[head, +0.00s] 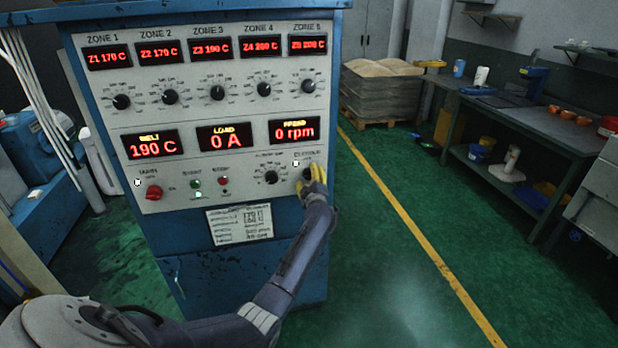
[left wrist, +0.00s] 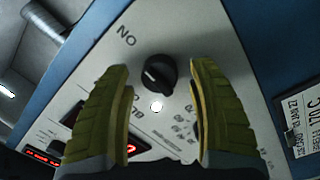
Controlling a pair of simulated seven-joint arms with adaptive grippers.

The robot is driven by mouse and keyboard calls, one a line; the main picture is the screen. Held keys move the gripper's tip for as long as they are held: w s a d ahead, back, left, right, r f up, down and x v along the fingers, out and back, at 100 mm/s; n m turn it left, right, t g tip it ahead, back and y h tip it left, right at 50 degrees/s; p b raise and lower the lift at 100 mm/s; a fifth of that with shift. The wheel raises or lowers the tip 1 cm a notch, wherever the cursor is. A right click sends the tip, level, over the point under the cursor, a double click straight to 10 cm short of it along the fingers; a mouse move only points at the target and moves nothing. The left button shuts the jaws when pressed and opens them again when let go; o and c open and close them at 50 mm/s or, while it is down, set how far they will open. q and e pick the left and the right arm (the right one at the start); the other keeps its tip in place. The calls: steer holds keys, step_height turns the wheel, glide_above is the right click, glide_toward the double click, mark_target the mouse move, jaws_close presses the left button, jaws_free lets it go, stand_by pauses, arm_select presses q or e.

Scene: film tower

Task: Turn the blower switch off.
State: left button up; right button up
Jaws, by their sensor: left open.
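The blower switch is a black rotary knob (left wrist: 160,74) on the grey panel. In the left wrist view its white pointer mark slants to the upper left, on the side of the "ON" label (left wrist: 126,36). A white lit lamp (left wrist: 156,106) sits beside it by the partly hidden blower label. My left gripper (left wrist: 160,82), with yellow fingers, is open, one finger on each side of the knob; I cannot tell whether either touches it. In the head view this gripper (head: 316,182) is at the panel's lower right and partly hides the knob. My right gripper is not in view.
The blue control cabinet (head: 185,262) carries red displays, zone knobs (head: 217,93), a red main switch (head: 154,192) and start and stop buttons. Another black knob (head: 271,177) is just left of the gripper. A workbench (head: 545,120) stands right; green floor (head: 390,270) is clear between.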

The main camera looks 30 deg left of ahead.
arm_select(q)
steer(key=shift+w+a, duration=0.2)
jaws_close()
stand_by(0.6)
